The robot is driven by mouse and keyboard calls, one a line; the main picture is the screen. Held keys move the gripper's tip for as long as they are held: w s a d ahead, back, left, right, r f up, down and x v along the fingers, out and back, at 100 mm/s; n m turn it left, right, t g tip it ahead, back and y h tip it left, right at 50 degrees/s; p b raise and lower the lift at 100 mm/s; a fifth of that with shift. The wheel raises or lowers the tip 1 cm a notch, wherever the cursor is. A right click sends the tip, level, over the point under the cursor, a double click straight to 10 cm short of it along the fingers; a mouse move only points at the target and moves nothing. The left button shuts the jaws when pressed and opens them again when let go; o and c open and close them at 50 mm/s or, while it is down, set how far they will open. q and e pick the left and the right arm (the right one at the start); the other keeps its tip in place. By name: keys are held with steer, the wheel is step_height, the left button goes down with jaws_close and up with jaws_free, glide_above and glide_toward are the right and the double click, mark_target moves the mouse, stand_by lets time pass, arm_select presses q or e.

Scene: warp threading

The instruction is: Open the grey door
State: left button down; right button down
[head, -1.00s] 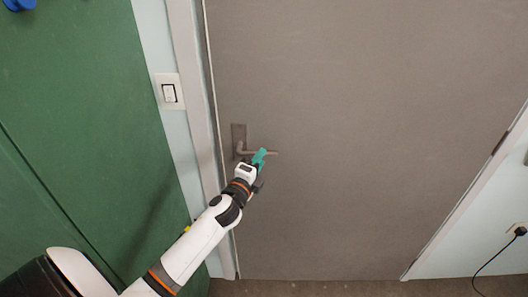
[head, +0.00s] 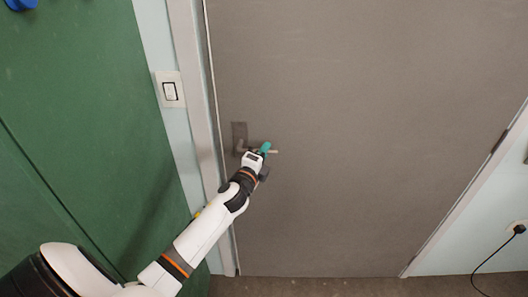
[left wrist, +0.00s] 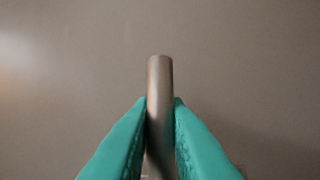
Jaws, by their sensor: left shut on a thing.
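The grey door (head: 370,120) fills the middle of the head view and looks closed in its frame. Its lever handle (head: 273,152) sits near the door's left edge on a dark plate (head: 239,135). The handle bar also shows in the left wrist view (left wrist: 159,75), end on. My left gripper (head: 264,149) has teal fingers and is at the handle. In the left wrist view its fingers (left wrist: 160,125) are shut on the bar, one on each side. My right gripper is not in view.
A green panel (head: 80,130) stands at the left. A light switch (head: 170,90) is on the wall strip between it and the white door frame (head: 197,90). Hinges show on the door's right edge. A black cable (head: 490,262) hangs from a socket at the right.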

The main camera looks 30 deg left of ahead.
arm_select(q)
steer(key=f+m+g+p, duration=0.1)
steer(key=m+p, duration=0.1)
steer(key=a+f+m+g+p, duration=0.1)
steer(key=f+m+p, duration=0.1)
steer(key=s+f+m+g+p, duration=0.1)
steer(key=m+p, duration=0.1)
steer(key=shift+a+f+y+p, duration=0.15)
steer(key=shift+f+y+p, duration=0.15)
steer(key=shift+y+p, duration=0.1)
stand_by(0.4)
steer(key=shift+f, duration=0.1)
stand_by(0.4)
